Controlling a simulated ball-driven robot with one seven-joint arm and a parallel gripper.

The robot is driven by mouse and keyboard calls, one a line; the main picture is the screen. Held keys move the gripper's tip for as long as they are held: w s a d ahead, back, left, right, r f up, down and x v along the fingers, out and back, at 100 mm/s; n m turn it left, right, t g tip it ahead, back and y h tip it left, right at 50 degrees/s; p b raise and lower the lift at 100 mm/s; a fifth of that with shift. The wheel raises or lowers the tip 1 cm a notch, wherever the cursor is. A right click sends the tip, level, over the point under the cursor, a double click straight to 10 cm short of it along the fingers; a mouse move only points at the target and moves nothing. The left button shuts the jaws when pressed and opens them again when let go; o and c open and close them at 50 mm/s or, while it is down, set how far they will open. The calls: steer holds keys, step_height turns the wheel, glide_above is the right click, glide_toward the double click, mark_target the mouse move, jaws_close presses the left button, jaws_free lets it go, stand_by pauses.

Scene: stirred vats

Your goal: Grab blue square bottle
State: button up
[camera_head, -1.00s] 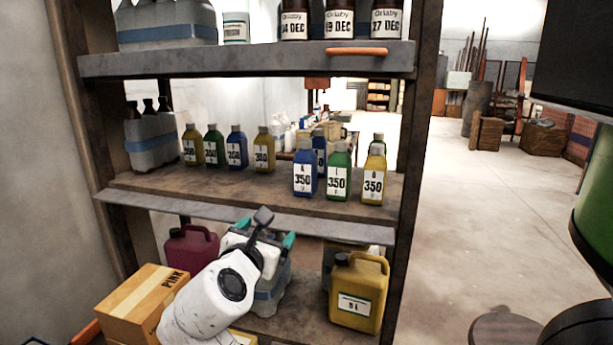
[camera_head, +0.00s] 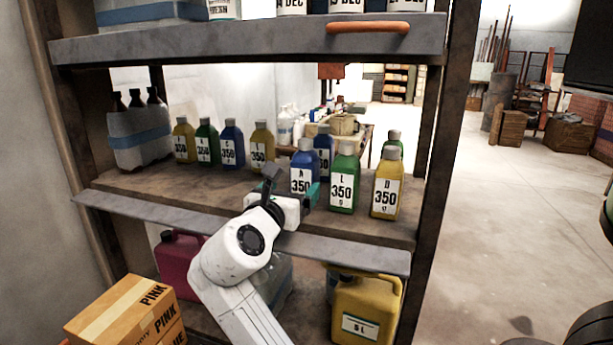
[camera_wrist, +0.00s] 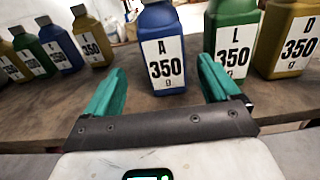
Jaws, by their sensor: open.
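A blue square bottle (camera_head: 303,172) with a white "A 350" label stands upright at the front of the middle shelf. It also shows in the wrist view (camera_wrist: 161,28), just beyond and between the two green fingertips. My gripper (camera_wrist: 160,72) is open and empty, its fingers apart and pointing at this bottle. In the head view my gripper (camera_head: 296,197) is at the shelf's front edge and covers the bottle's lower part. Other blue bottles stand behind it (camera_head: 324,152) and farther left (camera_head: 231,145).
A green bottle (camera_head: 343,178) stands close on the right, then a yellow bottle (camera_head: 386,185). My right finger is close to the green bottle in the wrist view (camera_wrist: 233,28). The shelf's front edge (camera_head: 230,228) lies under my gripper. Bare shelf shows to the left.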

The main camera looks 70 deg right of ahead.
mark_target(301, 180)
steer(key=d, duration=0.7)
steer(key=shift+d+p, duration=0.35)
steer(key=shift+d, duration=0.05)
steer(key=shift+c, duration=0.2)
steer(key=shift+r, duration=0.1)
steer(key=c, duration=1.3)
